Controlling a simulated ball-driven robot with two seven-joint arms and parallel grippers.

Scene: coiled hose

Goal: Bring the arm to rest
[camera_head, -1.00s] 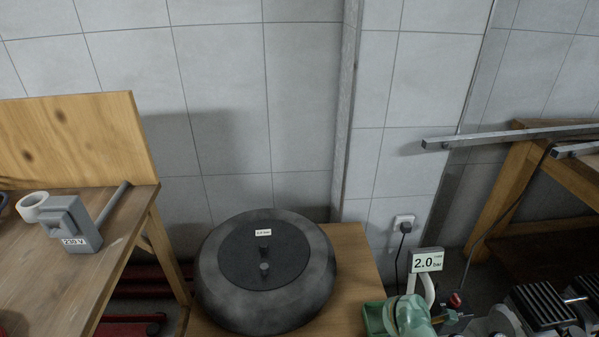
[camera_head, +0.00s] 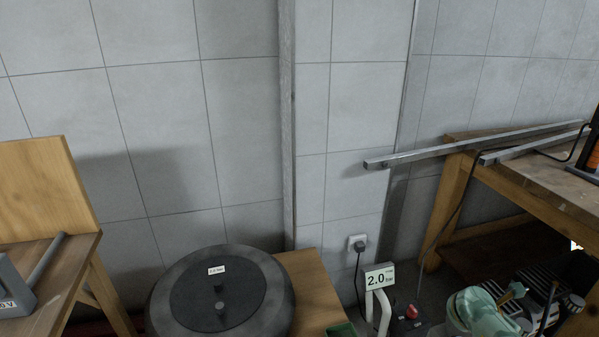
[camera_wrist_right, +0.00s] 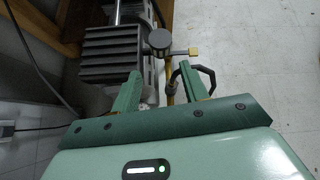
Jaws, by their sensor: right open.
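My right gripper (camera_wrist_right: 160,72) is open in the right wrist view, its two green fingers apart with nothing held between them. Beyond the fingertips are a round grey knob (camera_wrist_right: 159,40) with a brass end and a dark ribbed block (camera_wrist_right: 108,48). A black loop (camera_wrist_right: 205,76) lies by the right finger. In the head view a pale green part of my right arm (camera_head: 478,311) shows at the lower right, near the floor machinery. My left arm and gripper are not in view.
A round dark tyre-like drum (camera_head: 170,300) sits on a low wooden bench (camera_head: 312,290). A "2.0 bar" sign (camera_head: 379,278) stands beside it. Metal bars (camera_head: 470,146) jut left from the right wooden table (camera_head: 545,185). Bare floor (camera_wrist_right: 265,60) lies right of my right gripper.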

